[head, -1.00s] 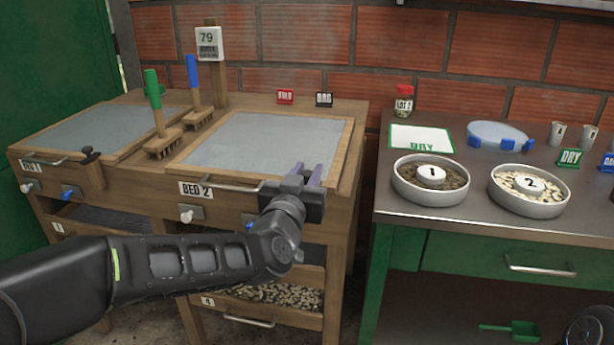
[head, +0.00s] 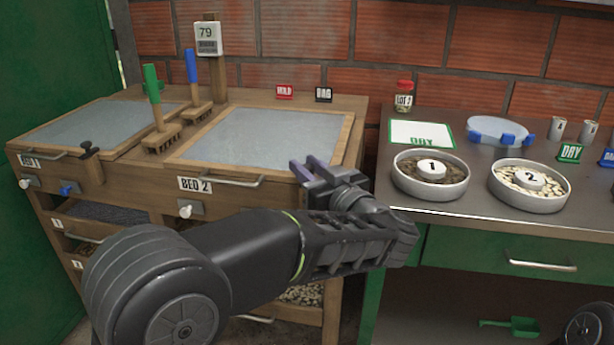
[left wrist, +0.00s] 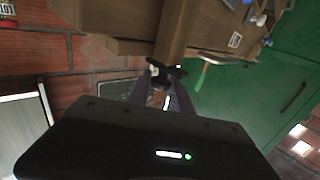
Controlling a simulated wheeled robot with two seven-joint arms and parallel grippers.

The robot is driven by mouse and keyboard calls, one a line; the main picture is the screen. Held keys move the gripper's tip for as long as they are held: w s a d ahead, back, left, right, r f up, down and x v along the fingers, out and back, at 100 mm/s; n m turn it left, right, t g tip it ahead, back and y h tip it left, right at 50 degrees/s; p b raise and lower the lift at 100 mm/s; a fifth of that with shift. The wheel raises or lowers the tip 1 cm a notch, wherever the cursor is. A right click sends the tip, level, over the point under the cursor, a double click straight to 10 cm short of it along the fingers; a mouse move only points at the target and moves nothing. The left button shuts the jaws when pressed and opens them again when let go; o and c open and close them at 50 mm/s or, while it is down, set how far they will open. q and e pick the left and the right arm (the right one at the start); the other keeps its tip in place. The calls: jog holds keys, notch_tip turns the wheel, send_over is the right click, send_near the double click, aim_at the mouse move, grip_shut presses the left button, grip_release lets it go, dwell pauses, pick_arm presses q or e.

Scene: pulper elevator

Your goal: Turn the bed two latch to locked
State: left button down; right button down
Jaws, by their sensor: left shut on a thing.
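The bed two bench section, with its "BED 2" label (head: 203,184), stands at the left in the head view. My left gripper (head: 306,166) is at its front right corner, with the arm across the bench front. In the left wrist view, a small dark latch (left wrist: 160,69) shows against the wooden edge, between the tips of my left gripper (left wrist: 168,78). The gripper is shut on it. In the head view the bed two latch is hidden behind the gripper. The matching bed one latch (head: 88,150) stands at that bed's front right corner. My right gripper is not in view.
A green brush (head: 155,115) and a blue brush (head: 195,100) stand between the beds. The bed two handle (head: 232,181) is left of my gripper. At the right, the metal table carries bowl 1 (head: 404,182) and bowl 2 (head: 505,193). A narrow gap separates bench and table.

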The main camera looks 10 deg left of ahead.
pick_arm(q)
jog(key=shift+r+n+g+y, duration=0.15)
jog(key=shift+n+g+y, duration=0.15)
jog(key=shift+n+g, duration=0.1)
jog(key=c, duration=1.2)
grip_release()
jog(key=shift+w, duration=0.1)
jog(key=shift+c, duration=0.2)
jog(key=p+v, duration=0.1)
jog(key=v, duration=0.6)
jog(key=shift+s+d, duration=0.25)
jog(key=shift+s, duration=0.05)
